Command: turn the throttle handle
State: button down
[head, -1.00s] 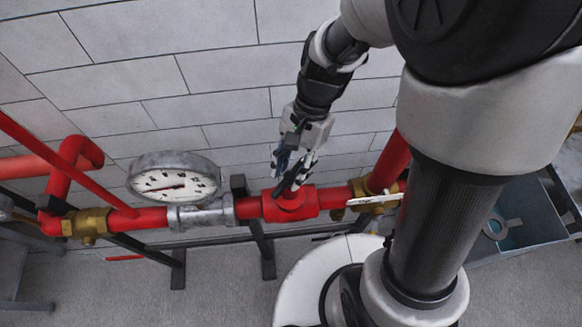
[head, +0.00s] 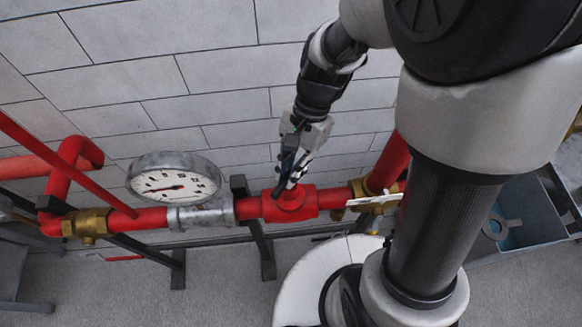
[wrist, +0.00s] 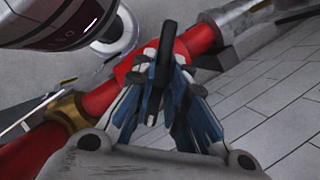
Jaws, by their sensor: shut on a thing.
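The throttle handle is a dark bar (wrist: 165,55) on the red valve body. In the wrist view it stands between the tips of my gripper (wrist: 163,82). The gripper's blue and white fingers are closed in on it. In the head view my gripper (head: 287,178) points down at the top of the red valve body (head: 291,205), and the fingers mostly hide the handle. The valve body also shows behind the fingers in the wrist view (wrist: 128,68).
A round pressure gauge (head: 175,180) sits on the pipe left of the valve. A brass valve with a pale lever (head: 372,201) is at the right. A blue-grey bin (head: 525,220) stands further right. A tiled wall (head: 180,90) is behind.

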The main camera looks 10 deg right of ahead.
jog(key=n+p, duration=0.1)
jog(key=n, duration=0.1)
jog(key=n+g+h+p, duration=0.1)
jog(key=n, duration=0.1)
jog(key=shift+a+r+n, duration=0.1)
jog(key=shift+a+n, duration=0.05)
jog(key=shift+n, duration=0.15)
jog(key=shift+a+n+h+p, duration=0.1)
jog(key=shift+n+h+p, duration=0.8)
jog(key=shift+n, duration=1.2)
jog(key=shift+w, duration=0.1)
jog(key=c, duration=1.6)
grip_release()
jog(key=v, duration=1.2)
jog(key=shift+a, duration=0.15)
